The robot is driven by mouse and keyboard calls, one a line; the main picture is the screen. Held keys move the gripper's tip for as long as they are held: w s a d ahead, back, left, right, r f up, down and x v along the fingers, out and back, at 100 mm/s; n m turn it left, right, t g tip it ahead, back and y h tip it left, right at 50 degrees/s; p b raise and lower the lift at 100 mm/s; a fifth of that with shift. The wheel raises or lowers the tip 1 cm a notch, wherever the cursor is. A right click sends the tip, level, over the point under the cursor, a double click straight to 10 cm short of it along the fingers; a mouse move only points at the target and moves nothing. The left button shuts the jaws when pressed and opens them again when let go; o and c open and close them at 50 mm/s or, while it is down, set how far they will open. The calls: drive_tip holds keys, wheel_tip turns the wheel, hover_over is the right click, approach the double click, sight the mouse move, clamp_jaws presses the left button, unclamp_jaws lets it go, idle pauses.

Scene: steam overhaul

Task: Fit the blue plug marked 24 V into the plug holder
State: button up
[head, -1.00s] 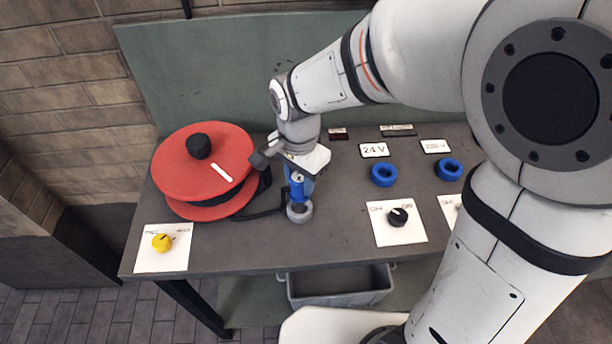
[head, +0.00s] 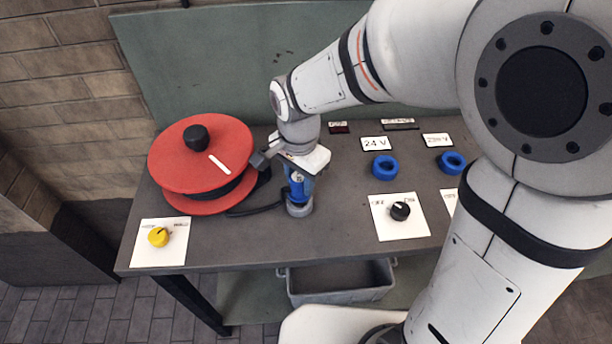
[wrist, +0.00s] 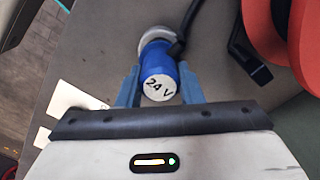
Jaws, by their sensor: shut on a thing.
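The blue plug (head: 297,190) stands roughly upright between the fingers of my gripper (head: 301,180). In the wrist view the white end of the plug (wrist: 159,88) reads 24 V, with a blue finger on either side. The plug holder (head: 299,210), a grey ring on the bench, is directly beneath the plug. In the wrist view the holder (wrist: 147,31) shows around the plug's far end. The lower end of the plug is at the ring's mouth; how deep it sits is hidden. A black cable (head: 248,211) leaves the plug's side.
A red cable reel (head: 185,170) stands close at left. A card with a yellow knob (head: 158,237) lies at the front left. At right are two blue rings (head: 385,167) below a 24 V label (head: 375,144) and another label, and a black knob (head: 400,211). A grey bin (head: 342,296) is below.

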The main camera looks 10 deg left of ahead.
drive_tip(key=shift+f+b, duration=0.9)
drive_tip(key=shift+f, duration=0.3)
drive_tip(key=o, duration=1.1)
drive_tip(key=shift+o, duration=0.2)
wheel_tip(320, 180, up, 8)
drive_tip(key=shift+f, duration=0.1)
drive_tip(key=s+d+n+t, duration=0.1)
drive_tip(key=s+d+n, duration=0.2)
drive_tip(key=d, duration=0.7)
drive_tip(key=s+d+n+t, duration=0.1)
drive_tip(key=s+d+n, duration=0.2)
drive_tip(key=d, duration=0.8)
drive_tip(key=shift+s+r+n+t, duration=0.3)
drive_tip(key=shift+s+n, duration=0.1)
drive_tip(key=shift+s, duration=0.2)
